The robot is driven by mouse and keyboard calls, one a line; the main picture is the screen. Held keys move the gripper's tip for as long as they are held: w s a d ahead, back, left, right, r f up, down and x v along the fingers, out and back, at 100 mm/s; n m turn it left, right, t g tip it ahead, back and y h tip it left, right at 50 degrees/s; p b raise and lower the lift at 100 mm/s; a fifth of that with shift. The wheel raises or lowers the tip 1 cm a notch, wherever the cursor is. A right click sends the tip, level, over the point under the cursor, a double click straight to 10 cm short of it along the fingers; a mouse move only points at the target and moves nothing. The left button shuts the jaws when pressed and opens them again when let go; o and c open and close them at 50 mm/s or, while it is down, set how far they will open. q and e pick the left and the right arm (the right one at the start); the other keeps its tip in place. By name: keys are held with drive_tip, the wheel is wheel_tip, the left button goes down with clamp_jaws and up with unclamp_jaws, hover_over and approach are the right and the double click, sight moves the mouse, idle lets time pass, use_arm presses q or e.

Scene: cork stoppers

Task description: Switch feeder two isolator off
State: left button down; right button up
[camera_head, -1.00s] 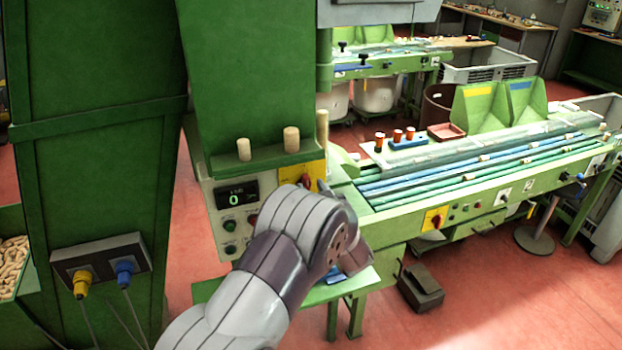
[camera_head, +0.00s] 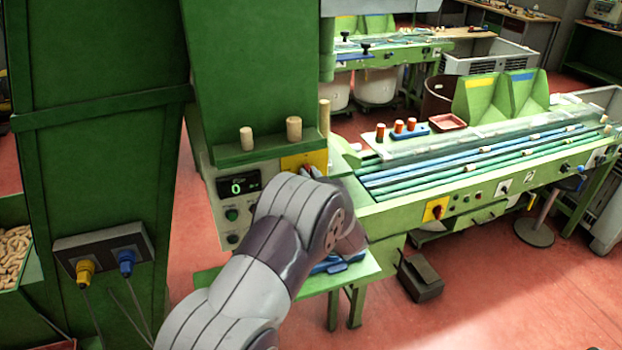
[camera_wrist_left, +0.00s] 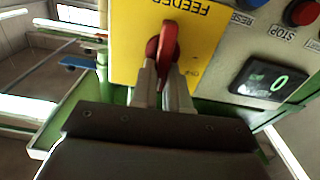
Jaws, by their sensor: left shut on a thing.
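A yellow plate (camera_wrist_left: 200,45) marked FEEDER, upside down in the left wrist view, carries a red isolator handle (camera_wrist_left: 168,45). The number after FEEDER is out of frame. The handle stands nearly upright in that picture. My left gripper (camera_wrist_left: 163,80) is shut on the red handle, one finger on each side of it. In the head view the yellow plate (camera_head: 303,160) sits on the front of the green machine, and my left wrist hides most of the handle and the fingers. My right gripper is not in view.
Beside the plate are a lit display (camera_head: 238,186) reading 0 and push buttons (camera_head: 232,214). A second yellow plate with a red knob (camera_head: 435,209) is on the conveyor front at right. Wooden pegs (camera_head: 294,128) stand on the ledge above. A dark pedal box (camera_head: 420,277) is on the floor.

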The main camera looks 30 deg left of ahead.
use_arm(q)
drive_tip(key=shift+s+a+f+n+b, duration=0.2)
drive_tip(key=shift+f+n+b, duration=0.1)
drive_tip(key=shift+n+b, duration=3.35)
drive_tip(key=shift+s+a+f+n+b, duration=0.2)
drive_tip(key=shift+n+b, duration=2)
drive_tip(key=shift+b, duration=2.8)
drive_tip(key=shift+s+a+f+n+b, duration=0.15)
drive_tip(key=shift+s+f+n+b, duration=0.15)
drive_tip(key=shift+n+b, duration=3.35)
drive_tip(key=shift+m+b, duration=0.6)
drive_tip(key=shift+b, duration=0.1)
drive_tip(key=c, duration=1.1)
unclamp_jaws()
drive_tip(key=shift+f, duration=0.1)
drive_tip(key=b+v, duration=0.2)
drive_tip(key=v, duration=1)
drive_tip(key=shift+s+d, duration=0.2)
drive_tip(key=shift+s, duration=0.05)
